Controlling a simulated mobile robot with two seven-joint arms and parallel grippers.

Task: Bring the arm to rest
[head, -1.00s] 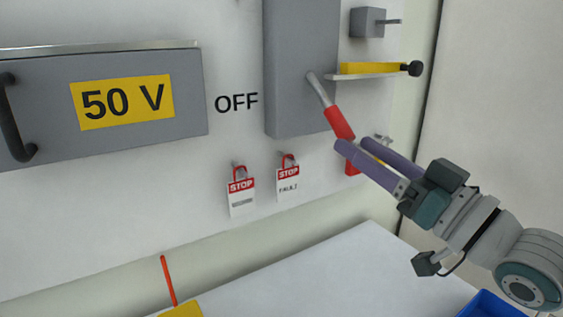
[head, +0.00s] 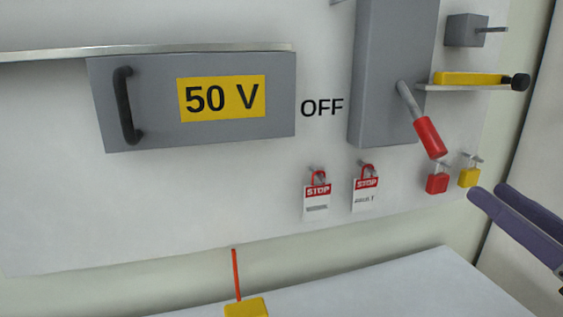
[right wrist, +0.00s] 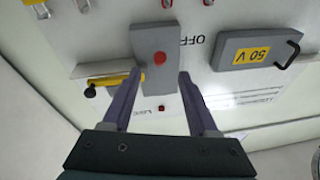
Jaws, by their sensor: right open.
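My right gripper (head: 490,192) is at the right edge of the head view, cut off by the frame. In the right wrist view its two purple fingers (right wrist: 160,74) are apart with nothing between them. The lever with the red handle (head: 428,138) points down and right from the grey switch box (head: 385,80), beside the word OFF. In the head view the gripper is below and right of the handle, apart from it. The handle shows end-on in the right wrist view (right wrist: 160,58). My left gripper is not in view.
A red padlock (head: 437,183) and a yellow padlock (head: 469,178) hang near the gripper. Two STOP tags (head: 317,200) hang further left. A shelf (head: 465,88) carries a yellow tool. A grey 50 V panel (head: 140,120) has a black handle. The white table (head: 370,290) is mostly bare.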

